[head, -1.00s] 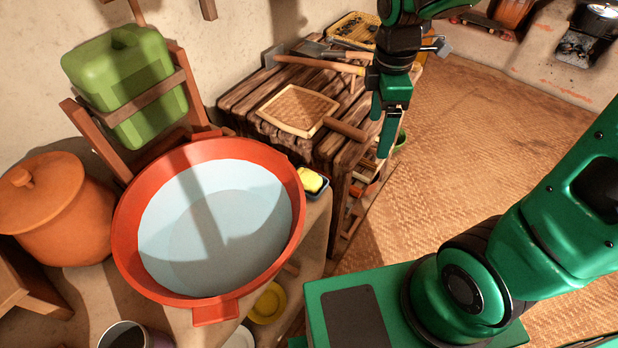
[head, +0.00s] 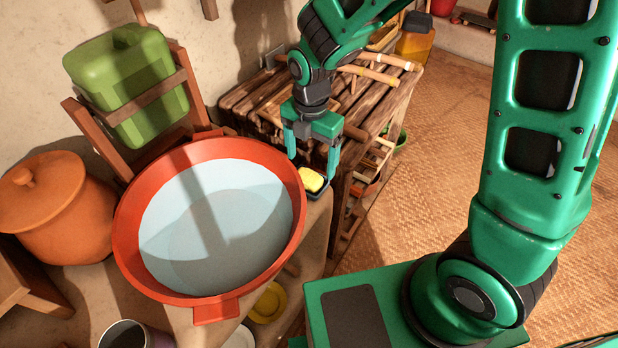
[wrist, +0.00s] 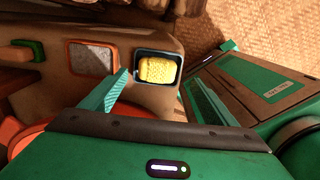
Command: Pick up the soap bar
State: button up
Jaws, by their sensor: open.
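The yellow soap bar (head: 311,180) lies in a small dark blue dish (head: 325,188) on the ledge, just right of the red basin. The wrist view shows the soap bar (wrist: 158,69) inside the dark rim of the dish (wrist: 138,76), its top uncovered. My gripper (head: 312,162) is open and points down, with its fingers apart above and slightly behind the dish. Nothing is between the fingers.
The red basin (head: 125,225) of water stands close left of the dish. A slatted wooden table (head: 245,97) with long-handled tools is behind my gripper. A green jerrycan (head: 120,75) and a lidded clay pot (head: 55,215) stand at left. Woven-mat floor lies open at right.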

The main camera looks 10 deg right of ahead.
aim_at(309, 174)
jog(key=shift+w+a+f, duration=0.1)
jog(key=shift+w+f, duration=0.05)
jog(key=shift+f, duration=1.15)
jog(key=shift+w+a+f, duration=0.1)
jog(key=shift+f, duration=1.15)
jog(key=c, duration=1.2)
